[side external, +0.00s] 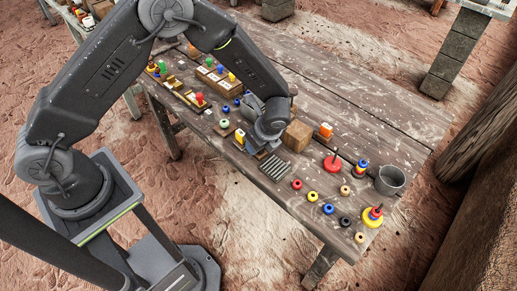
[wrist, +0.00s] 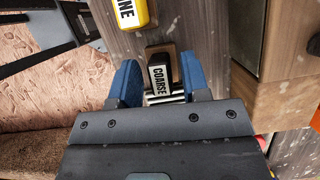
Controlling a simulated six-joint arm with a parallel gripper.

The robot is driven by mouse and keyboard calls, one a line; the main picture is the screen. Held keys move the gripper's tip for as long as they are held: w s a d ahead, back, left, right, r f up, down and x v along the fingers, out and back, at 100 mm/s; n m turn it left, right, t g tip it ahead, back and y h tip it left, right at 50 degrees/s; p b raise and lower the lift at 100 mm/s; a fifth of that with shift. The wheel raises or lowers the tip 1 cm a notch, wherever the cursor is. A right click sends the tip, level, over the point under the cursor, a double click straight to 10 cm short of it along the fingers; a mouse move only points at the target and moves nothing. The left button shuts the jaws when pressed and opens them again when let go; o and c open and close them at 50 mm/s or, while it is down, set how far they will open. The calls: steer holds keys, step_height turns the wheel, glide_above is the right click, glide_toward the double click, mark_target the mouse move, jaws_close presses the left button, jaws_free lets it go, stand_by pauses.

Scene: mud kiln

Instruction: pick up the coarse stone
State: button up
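The coarse stone (wrist: 160,76) is a dark block with a white label reading COARSE. In the wrist view it lies on a small brown wooden base, between the two blue fingers of my gripper (wrist: 160,70). The fingers are open, with a gap showing on each side of the stone. In the side external view my gripper (side external: 258,140) is low over the near edge of the table and hides most or all of the coarse stone. A yellow stone (wrist: 131,12) with a label ending in INE lies just beyond it; it also shows in the side view (side external: 240,137).
A wooden block (side external: 297,136) stands close to the right of my gripper. A ridged metal rack (side external: 274,168) lies nearer the table edge. Coloured rings, a red disc (side external: 333,163) and a grey cup (side external: 390,180) occupy the right end. The far right tabletop is clear.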

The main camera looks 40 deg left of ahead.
jaws_close()
steer(key=shift+r, duration=0.1)
steer(key=shift+r, duration=0.45)
step_height(320, 180, up, 3)
steer(key=shift+f, duration=0.1)
steer(key=s+a+r, duration=0.3)
steer(key=a+r, duration=0.4)
steer(key=a, duration=0.4)
steer(key=shift+a, duration=0.15)
steer(key=shift+s, duration=0.1)
